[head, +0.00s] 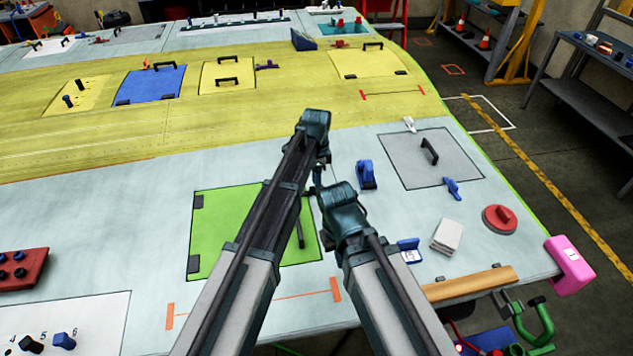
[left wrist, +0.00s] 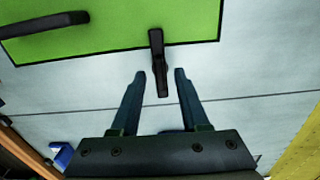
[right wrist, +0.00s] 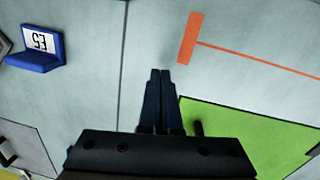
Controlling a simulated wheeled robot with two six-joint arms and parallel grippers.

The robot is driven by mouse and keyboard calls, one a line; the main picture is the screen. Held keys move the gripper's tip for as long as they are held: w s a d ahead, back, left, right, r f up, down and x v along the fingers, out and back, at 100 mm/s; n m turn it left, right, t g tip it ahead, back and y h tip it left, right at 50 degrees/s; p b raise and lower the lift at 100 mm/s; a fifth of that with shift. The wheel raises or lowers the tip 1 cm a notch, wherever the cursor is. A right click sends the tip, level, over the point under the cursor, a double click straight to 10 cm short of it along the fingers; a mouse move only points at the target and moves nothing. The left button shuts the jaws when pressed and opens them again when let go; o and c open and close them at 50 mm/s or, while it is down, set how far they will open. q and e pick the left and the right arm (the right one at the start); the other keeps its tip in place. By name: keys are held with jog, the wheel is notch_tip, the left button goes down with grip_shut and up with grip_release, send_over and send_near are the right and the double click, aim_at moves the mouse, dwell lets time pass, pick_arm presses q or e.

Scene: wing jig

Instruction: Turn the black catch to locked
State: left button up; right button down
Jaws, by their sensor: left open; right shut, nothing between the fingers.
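The black catch (left wrist: 158,62) lies across the edge of the green panel (left wrist: 120,35) in the left wrist view, one end over the green and the other over the pale surface. My left gripper (left wrist: 160,74) is open, with its fingertips on either side of the catch's outer end; I cannot tell whether they touch it. My right gripper (right wrist: 160,72) is shut and empty, over the pale surface beside the green panel (right wrist: 245,135).
The green panel's black handle (left wrist: 45,22) stands up left of the catch.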

notch_tip(320, 180, up, 13)
jog(key=p, duration=1.2)
jog(key=shift+s+f, duration=0.1)
